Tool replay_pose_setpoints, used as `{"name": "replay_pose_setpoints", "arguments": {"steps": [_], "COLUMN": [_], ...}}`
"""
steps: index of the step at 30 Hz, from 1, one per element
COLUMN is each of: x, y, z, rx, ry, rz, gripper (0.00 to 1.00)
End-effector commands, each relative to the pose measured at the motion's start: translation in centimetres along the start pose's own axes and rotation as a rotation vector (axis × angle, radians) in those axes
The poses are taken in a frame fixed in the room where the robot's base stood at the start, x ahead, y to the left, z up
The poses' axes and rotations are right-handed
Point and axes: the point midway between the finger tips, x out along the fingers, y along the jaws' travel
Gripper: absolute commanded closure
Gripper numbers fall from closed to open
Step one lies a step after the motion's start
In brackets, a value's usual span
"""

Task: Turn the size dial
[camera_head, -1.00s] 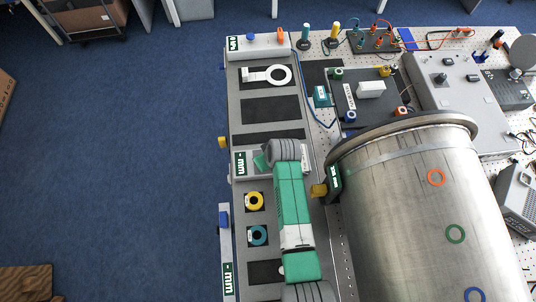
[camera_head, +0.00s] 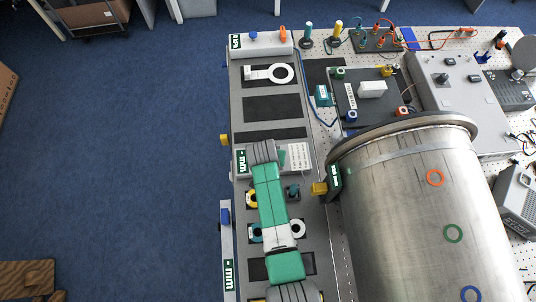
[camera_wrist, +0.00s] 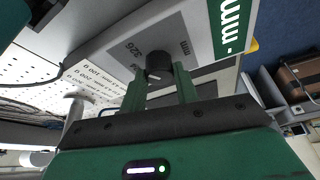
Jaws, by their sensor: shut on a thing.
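The size dial (camera_wrist: 159,66) is a black round knob on the grey face of a light box, in the wrist view. My gripper (camera_wrist: 160,78) has its two green fingers on either side of the knob and is shut on it. Beside the knob the face reads "326" and "mm". In the head view the box (camera_head: 299,157) lies across the grey bench strip, and my gripper (camera_head: 282,159) is over it. The dial is hidden by my arm there.
A green "-mm" label (camera_wrist: 231,22) is on the box. Yellow, teal and white rings (camera_head: 298,229) lie on the strip below the box, partly under my arm.

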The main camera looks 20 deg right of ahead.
Motion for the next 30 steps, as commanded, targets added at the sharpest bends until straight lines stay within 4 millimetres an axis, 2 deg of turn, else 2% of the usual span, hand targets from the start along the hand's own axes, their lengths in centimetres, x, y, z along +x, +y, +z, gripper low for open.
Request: {"name": "replay_pose_setpoints", "arguments": {"steps": [17, 18, 21, 30], "x": [-0.01, -0.01, -0.01, -0.44], "y": [-0.01, -0.01, -0.01, -0.03], "z": [-0.03, -0.03, -0.02, -0.02], "rx": [0.027, 0.027, 0.027, 0.026], "ry": [0.000, 0.000, 0.000, 0.000], "rz": [0.010, 0.010, 0.010, 0.010], "gripper": [0.93, 0.64, 0.48, 0.48]}}
